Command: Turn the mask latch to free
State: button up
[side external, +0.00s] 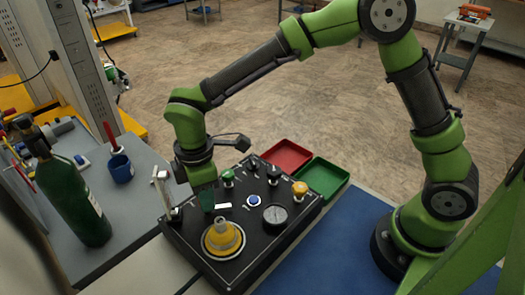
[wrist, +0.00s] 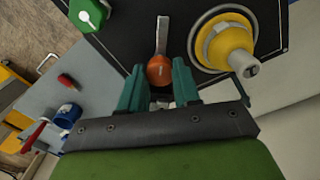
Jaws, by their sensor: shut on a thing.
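The mask latch (wrist: 159,68) has an orange-brown round hub and a slim grey lever, which points up the picture in the wrist view. My gripper (wrist: 160,75) is shut on the hub, with one teal finger on each side of it. In the side view my gripper (side external: 207,204) reaches down to the black panel (side external: 264,242) and hides the latch. The yellow mask (side external: 222,238) sits on the panel close to my gripper. It is to the right of the latch in the wrist view (wrist: 228,46).
A green knob (side external: 228,178), a yellow knob (side external: 299,190), a blue button (side external: 254,200) and a gauge (side external: 275,215) stand on the panel. A pale upright fitting (side external: 161,188) is at its left edge. Red (side external: 287,156) and green (side external: 322,177) trays lie behind. A green cylinder (side external: 75,203) stands left.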

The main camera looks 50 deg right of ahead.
jog(key=shift+r+n, duration=0.1)
jog(key=shift+n, duration=0.4)
jog(key=o, duration=1.1)
jog(key=shift+c, duration=0.2)
notch_tip(320, 180, up, 17)
